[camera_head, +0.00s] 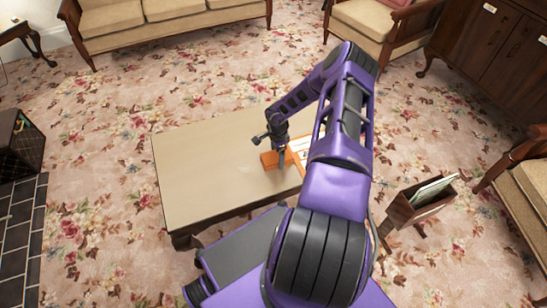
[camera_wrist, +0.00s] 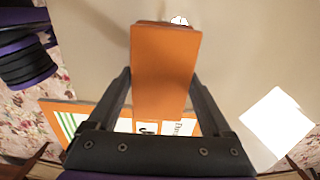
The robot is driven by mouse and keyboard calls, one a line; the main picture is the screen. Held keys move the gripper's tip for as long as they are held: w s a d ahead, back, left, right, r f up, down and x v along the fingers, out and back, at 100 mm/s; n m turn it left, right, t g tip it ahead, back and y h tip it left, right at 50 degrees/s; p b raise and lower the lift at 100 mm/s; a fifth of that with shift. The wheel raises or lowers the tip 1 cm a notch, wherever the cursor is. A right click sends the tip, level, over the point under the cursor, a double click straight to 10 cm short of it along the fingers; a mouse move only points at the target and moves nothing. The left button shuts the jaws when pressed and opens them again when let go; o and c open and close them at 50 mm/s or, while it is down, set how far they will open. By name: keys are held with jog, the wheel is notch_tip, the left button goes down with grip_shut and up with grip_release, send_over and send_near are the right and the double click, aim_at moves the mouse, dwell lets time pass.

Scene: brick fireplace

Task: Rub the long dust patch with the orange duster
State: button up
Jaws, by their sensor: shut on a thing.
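The orange duster (camera_head: 269,161) is a plain block over the tan table (camera_head: 185,165), near its right part. In the wrist view the duster (camera_wrist: 165,70) lies between the two dark fingers. My gripper (camera_head: 282,158) is shut on it, pointing down at the table. I cannot tell whether the duster touches the tabletop. A small white mark (camera_wrist: 180,20) shows just past the duster's far end; I cannot tell whether it is dust. No long dust patch can be made out clearly; my arm and the duster hide part of the table.
An orange and white printed item (camera_head: 300,146) lies on the table beside my gripper. A white square (camera_wrist: 276,124) shows at right in the wrist view. A wooden magazine holder (camera_head: 420,203) stands right of the table. The table's left part is clear.

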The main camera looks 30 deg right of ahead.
aim_at(268, 159)
jog(key=shift+w+a+r+p, duration=0.1)
jog(key=shift+w+a+p, duration=0.1)
jog(key=shift+a, duration=0.7)
jog(key=shift+w+a+p, duration=0.15)
jog(key=shift+a, duration=0.7)
jog(key=shift+w+a, duration=0.2)
jog(key=shift+a, duration=0.85)
jog(key=shift+w+a, duration=0.15)
jog(key=shift+a, duration=0.85)
jog(key=shift+w+a, duration=0.2)
jog(key=shift+a, duration=0.75)
jog(key=shift+w+a, duration=0.2)
jog(key=shift+a, duration=0.7)
jog(key=shift+w+a+f, duration=0.15)
jog(key=shift+w+a, duration=0.05)
jog(key=shift+a, duration=0.75)
jog(key=shift+w+a+f, duration=0.1)
jog(key=shift+w+a, duration=0.05)
jog(key=shift+a, duration=0.8)
jog(key=shift+r, duration=0.1)
jog(key=shift+d+r+p, duration=0.1)
jog(key=shift+r+p, duration=2.4)
jog(key=shift+r, duration=0.45)
jog(key=shift+r, duration=0.1)
